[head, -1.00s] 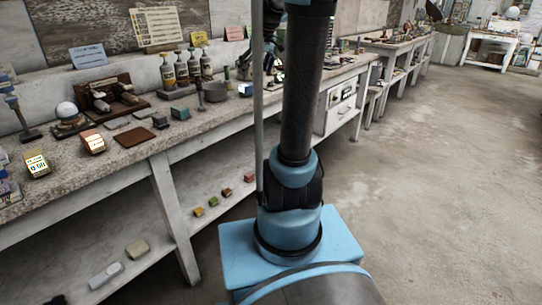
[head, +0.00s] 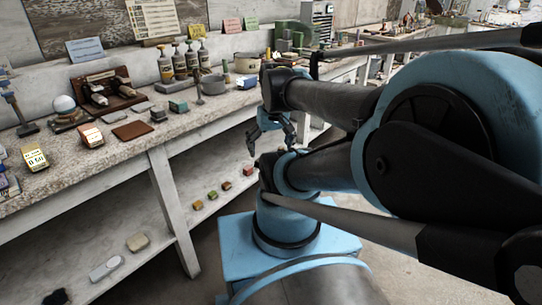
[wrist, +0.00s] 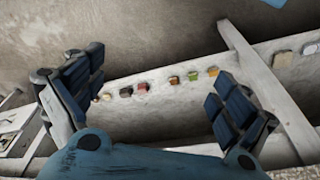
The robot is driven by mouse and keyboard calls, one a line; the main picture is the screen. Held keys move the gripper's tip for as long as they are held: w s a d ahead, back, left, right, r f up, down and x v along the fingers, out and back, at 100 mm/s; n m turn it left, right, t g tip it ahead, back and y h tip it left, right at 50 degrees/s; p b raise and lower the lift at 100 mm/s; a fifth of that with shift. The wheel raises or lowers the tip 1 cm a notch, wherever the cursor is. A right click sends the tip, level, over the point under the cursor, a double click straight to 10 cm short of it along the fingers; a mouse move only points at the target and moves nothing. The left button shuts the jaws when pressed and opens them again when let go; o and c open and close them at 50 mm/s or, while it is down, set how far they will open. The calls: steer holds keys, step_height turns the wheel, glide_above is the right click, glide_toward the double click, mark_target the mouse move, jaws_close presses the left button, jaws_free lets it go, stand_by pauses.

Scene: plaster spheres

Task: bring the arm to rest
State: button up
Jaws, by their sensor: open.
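My arm is folded, its blue and black links filling the right half of the head view. My gripper (head: 268,145) hangs below the forearm, pointing down in front of the bench edge. In the wrist view the gripper (wrist: 158,95) shows two dark ribbed fingers spread wide apart, with nothing between them but the view of the lower shelf. It is open and empty. The arm's big elbow link hides part of the floor and the far benches in the head view.
The stone-topped bench (head: 215,133) runs along the wall, with bottles, a grey pot (head: 213,84) and small boxes on it. Its lower shelf (head: 150,215) holds several small coloured blocks, also visible in the wrist view. A bench leg (head: 174,210) stands left of my base.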

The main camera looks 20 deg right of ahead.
steer(key=shift+s+f, duration=0.9)
steer(key=shift+f, duration=0.2)
steer(key=shift+w+f, duration=0.2)
steer(key=shift+w, duration=0.3)
stand_by(0.6)
